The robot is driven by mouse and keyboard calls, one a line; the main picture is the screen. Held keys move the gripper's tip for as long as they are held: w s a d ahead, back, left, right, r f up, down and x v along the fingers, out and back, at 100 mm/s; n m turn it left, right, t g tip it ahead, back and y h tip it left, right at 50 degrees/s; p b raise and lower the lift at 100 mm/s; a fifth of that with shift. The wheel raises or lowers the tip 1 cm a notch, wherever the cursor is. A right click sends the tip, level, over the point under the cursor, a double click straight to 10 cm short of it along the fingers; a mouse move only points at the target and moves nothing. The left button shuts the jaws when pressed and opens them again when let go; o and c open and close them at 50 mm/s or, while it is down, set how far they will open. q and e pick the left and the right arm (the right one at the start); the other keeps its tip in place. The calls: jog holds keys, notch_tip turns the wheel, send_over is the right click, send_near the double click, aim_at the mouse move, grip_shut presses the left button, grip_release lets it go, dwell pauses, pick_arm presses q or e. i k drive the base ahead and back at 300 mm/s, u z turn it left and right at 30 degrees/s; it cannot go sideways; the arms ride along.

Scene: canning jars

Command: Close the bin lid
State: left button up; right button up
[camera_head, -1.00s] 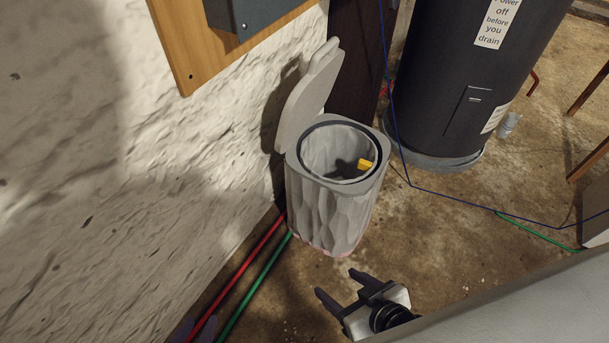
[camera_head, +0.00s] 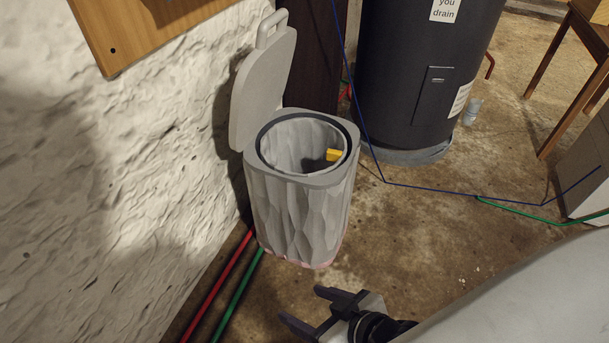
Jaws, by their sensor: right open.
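The grey bin (camera_head: 300,215) stands on the floor by the rough wall, its top open. Its grey lid (camera_head: 262,80) is raised, hinged at the bin's left side and leaning up near the wall, with a loop handle at its top. A yellow item (camera_head: 334,155) shows inside the bin by the inner wall. My right gripper (camera_head: 300,306) is open and empty, in front of the bin and apart from it, low in the picture. My left gripper is not in view.
A dark tank (camera_head: 420,80) on a grey base stands behind the bin to the right. Red and green pipes (camera_head: 233,292) run along the wall's foot. A blue cord (camera_head: 450,191) crosses the floor. A wooden board (camera_head: 135,35) hangs on the wall.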

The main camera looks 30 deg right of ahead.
aim_at(260, 84)
jog(key=z, duration=1.2)
jog(key=i, duration=0.7)
jog(key=u, duration=1.3)
